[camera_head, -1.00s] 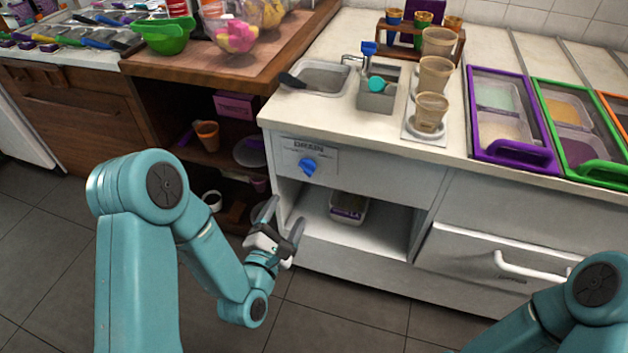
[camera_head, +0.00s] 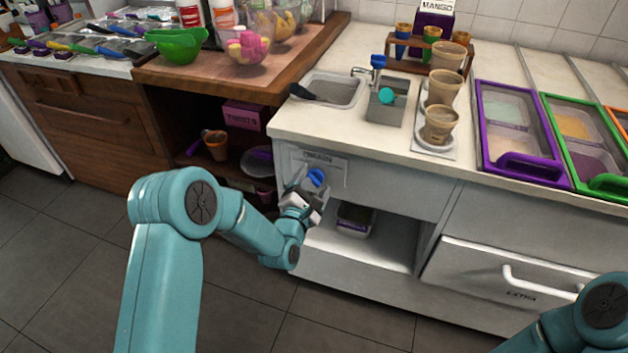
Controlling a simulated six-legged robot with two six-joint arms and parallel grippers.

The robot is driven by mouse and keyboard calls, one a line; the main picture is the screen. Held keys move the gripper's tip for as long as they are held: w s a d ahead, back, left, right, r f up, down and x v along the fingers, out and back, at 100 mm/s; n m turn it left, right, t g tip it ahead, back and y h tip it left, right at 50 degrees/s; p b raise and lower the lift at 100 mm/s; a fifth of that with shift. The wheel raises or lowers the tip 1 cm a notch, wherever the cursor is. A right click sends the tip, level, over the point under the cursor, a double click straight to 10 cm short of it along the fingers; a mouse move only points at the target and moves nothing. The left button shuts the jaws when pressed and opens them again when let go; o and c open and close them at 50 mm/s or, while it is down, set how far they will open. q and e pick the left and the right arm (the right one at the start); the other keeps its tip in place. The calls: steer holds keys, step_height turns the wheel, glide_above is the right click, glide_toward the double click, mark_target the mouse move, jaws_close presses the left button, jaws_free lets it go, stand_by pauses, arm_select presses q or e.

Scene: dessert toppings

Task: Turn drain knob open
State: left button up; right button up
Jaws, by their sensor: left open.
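The blue drain knob (camera_head: 316,177) sits on a pale plate (camera_head: 331,166) on the cabinet front, below the sink. The lettering above it is partly hidden and blurred. My left gripper (camera_head: 308,183) is open, with its fingers up at the knob. One finger is on the knob's left side; whether the fingers touch it I cannot tell. My right gripper is out of the picture; only part of my right arm shows at the lower right.
A sink basin (camera_head: 337,90) and a small metal well (camera_head: 386,104) are set in the white counter. An open shelf (camera_head: 370,245) below holds a small tub (camera_head: 355,219). A drawer (camera_head: 497,283) with a white handle is at right. Cups (camera_head: 440,124) stand on the counter.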

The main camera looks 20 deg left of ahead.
arm_select(q)
steer(key=shift+w, duration=0.7)
steer(key=c, duration=1)
steer(key=shift+o, duration=0.2)
steer(key=shift+f, duration=0.1)
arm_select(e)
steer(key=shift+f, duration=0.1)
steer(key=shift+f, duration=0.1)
